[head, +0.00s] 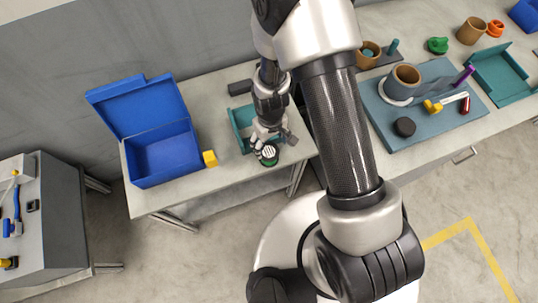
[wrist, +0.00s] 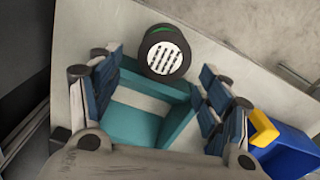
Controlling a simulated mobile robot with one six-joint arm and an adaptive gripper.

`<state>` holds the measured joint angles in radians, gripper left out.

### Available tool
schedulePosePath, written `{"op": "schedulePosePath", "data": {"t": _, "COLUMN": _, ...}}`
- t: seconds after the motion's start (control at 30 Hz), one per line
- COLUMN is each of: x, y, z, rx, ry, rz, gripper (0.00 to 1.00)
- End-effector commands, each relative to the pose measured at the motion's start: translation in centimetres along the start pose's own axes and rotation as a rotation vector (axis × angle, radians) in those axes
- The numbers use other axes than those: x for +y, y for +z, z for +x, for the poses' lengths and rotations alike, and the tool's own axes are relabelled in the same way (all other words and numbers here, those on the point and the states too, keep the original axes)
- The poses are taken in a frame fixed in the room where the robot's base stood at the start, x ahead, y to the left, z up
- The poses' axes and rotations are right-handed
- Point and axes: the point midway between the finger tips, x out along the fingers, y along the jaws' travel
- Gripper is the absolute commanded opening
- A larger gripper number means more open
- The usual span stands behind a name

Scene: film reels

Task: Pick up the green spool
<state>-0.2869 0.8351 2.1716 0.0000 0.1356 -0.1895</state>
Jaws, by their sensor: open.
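A dark round spool with a green edge and a white slotted face (wrist: 165,53) lies in the wrist view just beyond my fingertips, at the edge of a teal tray (wrist: 126,121). It also shows in the head view (head: 269,156), near the front edge of the left table. My gripper (wrist: 160,72) is open, with its blue-padded fingers apart on either side of the tray and nothing between them. In the head view my gripper (head: 265,138) is above the tray, right behind the spool. A smaller green object (head: 437,45) stands on the right table.
An open blue box (head: 164,154) and a yellow block (head: 210,158) stand left of the spool. On the right table are a blue-grey board (head: 440,125) with a brown cup (head: 403,80), a black disc (head: 404,127) and a teal tray (head: 505,72).

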Motion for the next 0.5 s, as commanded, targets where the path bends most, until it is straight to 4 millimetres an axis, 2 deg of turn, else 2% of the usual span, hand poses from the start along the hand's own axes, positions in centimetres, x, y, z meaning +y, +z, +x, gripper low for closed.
{"op": "schedulePosePath", "data": {"t": 0.03, "x": 0.0, "y": 0.0, "z": 0.7, "rx": -0.001, "ry": 0.000, "rz": 0.000, "gripper": 0.71}}
{"op": "schedulePosePath", "data": {"t": 0.27, "x": -0.1, "y": 0.0, "z": 1.8, "rx": 0.000, "ry": 0.000, "rz": 0.000, "gripper": 0.71}}
{"op": "schedulePosePath", "data": {"t": 0.5, "x": -0.7, "y": 0.3, "z": 5.2, "rx": -0.002, "ry": 0.000, "rz": 0.000, "gripper": 0.71}}
